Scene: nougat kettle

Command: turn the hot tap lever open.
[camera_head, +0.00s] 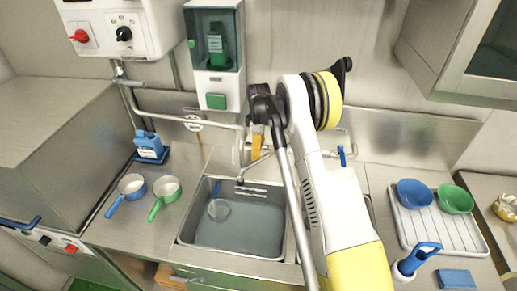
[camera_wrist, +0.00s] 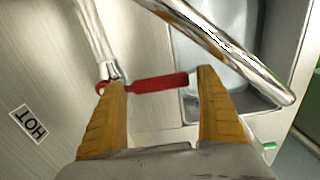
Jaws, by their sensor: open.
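The red hot tap lever (camera_wrist: 155,84) shows in the wrist view, lying crosswise in the space between my two fingertips. Its left end meets a chrome fitting (camera_wrist: 110,70) beside the left finger, and its right end comes close to the right fingertip. I cannot tell whether either finger touches it. A HOT label (camera_wrist: 28,122) is on the metal to the left. My gripper (camera_wrist: 160,78) is open with tan fingers. In the head view my gripper (camera_head: 257,143) is at the wall behind the sink, and my arm hides the red lever there.
A chrome spout (camera_wrist: 225,45) crosses close beyond my fingers. The sink (camera_head: 240,228) lies below. A blue tap lever (camera_head: 342,155) is to the right of my arm. A soap dispenser (camera_head: 215,60) hangs above. Two pans (camera_head: 166,188) stand on the left counter.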

